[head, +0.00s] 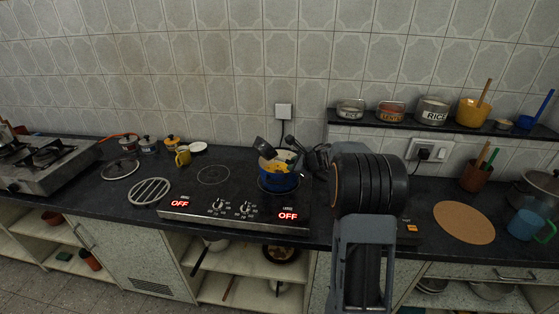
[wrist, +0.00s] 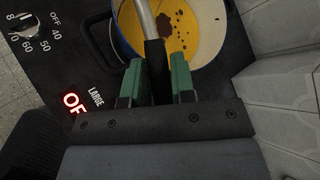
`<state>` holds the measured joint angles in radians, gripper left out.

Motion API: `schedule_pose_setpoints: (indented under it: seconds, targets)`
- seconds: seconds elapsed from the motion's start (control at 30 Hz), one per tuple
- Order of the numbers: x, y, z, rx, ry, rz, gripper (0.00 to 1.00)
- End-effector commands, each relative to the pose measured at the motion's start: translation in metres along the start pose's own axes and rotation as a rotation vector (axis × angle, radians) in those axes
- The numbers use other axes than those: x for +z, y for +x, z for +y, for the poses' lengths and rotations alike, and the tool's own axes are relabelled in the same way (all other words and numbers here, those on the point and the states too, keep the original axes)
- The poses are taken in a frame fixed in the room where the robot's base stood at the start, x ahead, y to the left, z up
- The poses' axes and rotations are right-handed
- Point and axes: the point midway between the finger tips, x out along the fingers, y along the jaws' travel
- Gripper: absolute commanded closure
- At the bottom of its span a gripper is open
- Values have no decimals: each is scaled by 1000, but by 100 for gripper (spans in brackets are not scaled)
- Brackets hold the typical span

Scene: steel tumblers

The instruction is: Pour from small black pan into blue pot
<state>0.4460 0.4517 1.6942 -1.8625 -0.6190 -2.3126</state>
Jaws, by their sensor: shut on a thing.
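The blue pot (head: 279,183) stands on the right rear part of the black cooktop, with yellow showing inside. In the wrist view the blue pot (wrist: 117,32) has a yellow interior with brown specks and a brown patch. The small black pan (head: 264,147) is held tilted above the pot's left rim in the head view. My gripper (wrist: 157,78) is shut on its handle (wrist: 155,58), black with a metal shaft, which crosses over the pot. The pan's bowl is outside the wrist view, and its contents cannot be seen.
The cooktop (head: 222,195) shows two red OFF displays at its front. A shelf (head: 395,122) with jars runs along the wall at right. A round cork mat (head: 464,222) lies right of my arm.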

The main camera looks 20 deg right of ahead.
Motion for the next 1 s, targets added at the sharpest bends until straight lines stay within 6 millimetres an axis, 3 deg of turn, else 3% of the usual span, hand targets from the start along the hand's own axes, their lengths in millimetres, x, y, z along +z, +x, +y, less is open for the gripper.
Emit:
schedule_pose_setpoints:
  seconds: [1.0]
  targets:
    - [0, 0, -1, 55, 92, -36, 100]
